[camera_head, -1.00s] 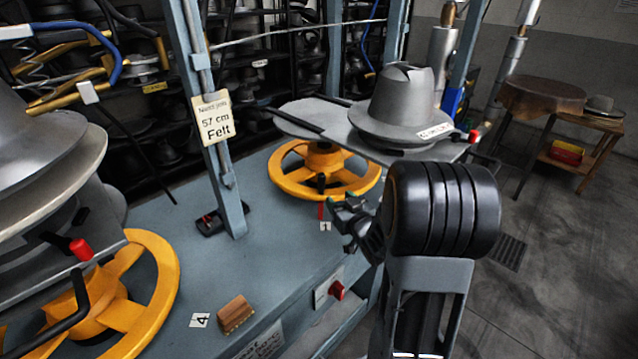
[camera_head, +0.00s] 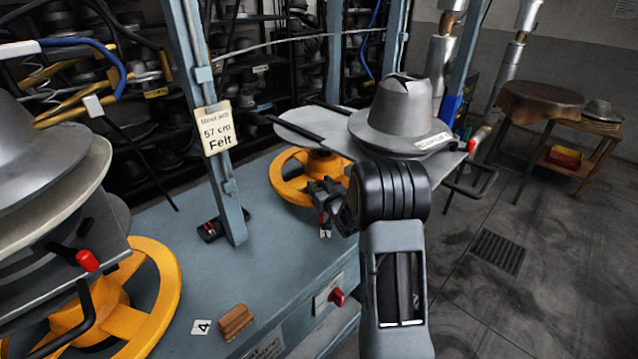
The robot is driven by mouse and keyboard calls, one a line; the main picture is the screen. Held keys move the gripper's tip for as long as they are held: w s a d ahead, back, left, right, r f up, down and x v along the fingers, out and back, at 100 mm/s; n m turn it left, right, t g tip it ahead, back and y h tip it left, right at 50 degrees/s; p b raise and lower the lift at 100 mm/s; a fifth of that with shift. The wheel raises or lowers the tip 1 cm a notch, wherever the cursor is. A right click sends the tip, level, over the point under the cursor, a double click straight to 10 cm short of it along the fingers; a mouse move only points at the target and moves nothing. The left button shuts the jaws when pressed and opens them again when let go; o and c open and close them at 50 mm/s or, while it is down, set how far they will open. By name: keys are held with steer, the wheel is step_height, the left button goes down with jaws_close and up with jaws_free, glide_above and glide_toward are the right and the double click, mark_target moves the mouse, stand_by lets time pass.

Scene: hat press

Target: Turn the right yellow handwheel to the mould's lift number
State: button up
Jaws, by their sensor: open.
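The right yellow handwheel (camera_head: 288,174) lies flat above the blue-grey bench, under a plate (camera_head: 310,128). My gripper (camera_head: 318,190) is at the front of its rim and hides part of the wheel. The jaws are open, and I cannot tell whether they touch the rim. A grey hat-shaped mould (camera_head: 402,110) sits on the plate, with a white label (camera_head: 434,141) on its brim too small to read. A small number card (camera_head: 325,234) lies on the bench below the gripper, partly hidden.
A left yellow handwheel (camera_head: 165,290) stands at the lower left beside a card reading 4 (camera_head: 202,327) and a wooden block (camera_head: 235,321). A red knob (camera_head: 337,296) is on the bench front.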

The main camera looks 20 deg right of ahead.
steer(key=shift+w, duration=0.3)
jaws_close()
stand_by(0.4)
